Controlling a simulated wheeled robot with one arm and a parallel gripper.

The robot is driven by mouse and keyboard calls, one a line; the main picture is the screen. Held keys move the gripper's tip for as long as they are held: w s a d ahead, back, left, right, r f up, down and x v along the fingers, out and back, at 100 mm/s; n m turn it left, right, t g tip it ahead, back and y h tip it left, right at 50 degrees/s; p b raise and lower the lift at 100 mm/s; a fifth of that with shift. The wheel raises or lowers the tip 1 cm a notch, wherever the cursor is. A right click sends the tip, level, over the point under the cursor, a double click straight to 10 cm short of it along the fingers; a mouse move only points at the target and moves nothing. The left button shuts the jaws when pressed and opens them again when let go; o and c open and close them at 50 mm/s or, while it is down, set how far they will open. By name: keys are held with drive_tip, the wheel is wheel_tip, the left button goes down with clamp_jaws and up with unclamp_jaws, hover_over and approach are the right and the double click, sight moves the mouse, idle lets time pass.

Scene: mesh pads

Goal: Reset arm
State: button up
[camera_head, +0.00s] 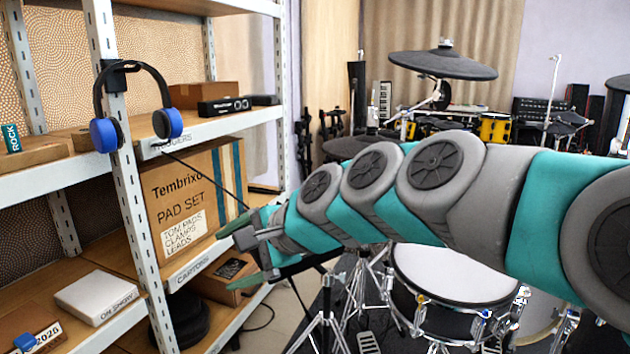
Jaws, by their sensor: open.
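My gripper (250,256) is at the left end of my teal and grey arm, which reaches in from the right edge of the head view. Its two green fingers are spread apart, with nothing seen between them. It is in front of the shelf unit's right side, near the "Pad Set" carton (192,195). Whether it touches the carton or the shelf edge, I cannot tell. The arm hides part of the drum kit behind it.
Headphones (165,123) hang on the white shelf post (125,180) at the left. A white box (96,296) lies on a lower shelf. A snare drum (440,272) and stands are below my arm. A cymbal pad (442,65) is at the back.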

drive_tip(key=s+d+f+n+g+h, duration=0.3)
drive_tip(key=s+d+f+n+h, duration=0.1)
drive_tip(key=s+d+f, duration=0.7)
drive_tip(key=s+d+f+n+g+h, duration=0.3)
drive_tip(key=s+d+f+n+h, duration=0.2)
drive_tip(key=s+d+f, duration=0.5)
drive_tip(key=s+d+n, duration=0.1)
drive_tip(key=s+d, duration=0.3)
drive_tip(key=d, duration=0.2)
drive_tip(key=shift+d+f+g+h, duration=0.3)
drive_tip(key=shift+d+f+g, duration=0.1)
drive_tip(key=shift+s, duration=0.1)
drive_tip(key=shift+s+r, duration=0.1)
drive_tip(key=shift+c, duration=0.2)
idle(0.5)
